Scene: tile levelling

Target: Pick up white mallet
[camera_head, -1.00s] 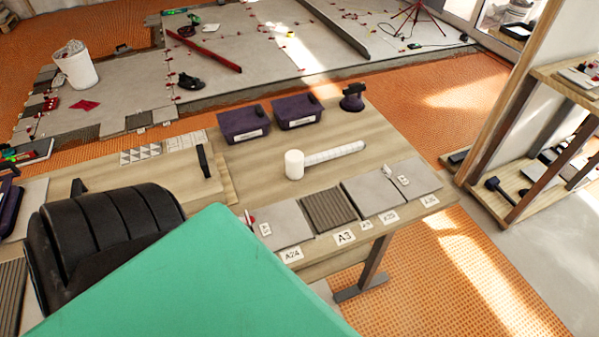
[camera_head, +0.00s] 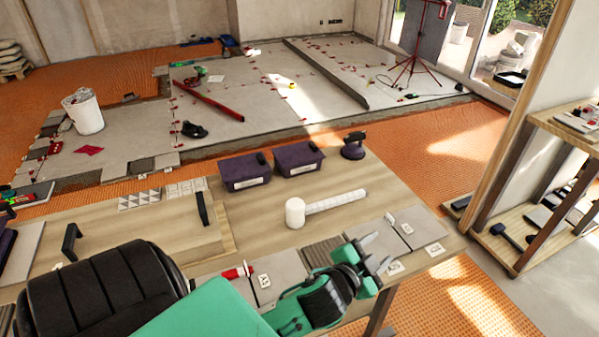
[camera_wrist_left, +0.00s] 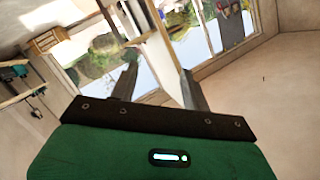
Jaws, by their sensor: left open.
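The white mallet (camera_head: 296,212) lies on the wooden workbench (camera_head: 255,200). Its thick white head is at the left end and its ribbed handle runs right and slightly back. My left gripper (camera_head: 379,249) is above the bench's front edge, in front of and to the right of the mallet, apart from it. Its two grey fingers are spread and empty. In the left wrist view the fingers (camera_wrist_left: 157,80) also stand apart, facing the room and windows, and the mallet does not show there. My right gripper is not in view.
Two dark purple bins (camera_head: 245,171) and a suction lifter (camera_head: 354,146) stand behind the mallet. Grey tiles with labels (camera_head: 393,228) line the bench's front edge, partly under my left arm. A wooden shelf (camera_head: 500,246) stands at the right. Bench space around the mallet is clear.

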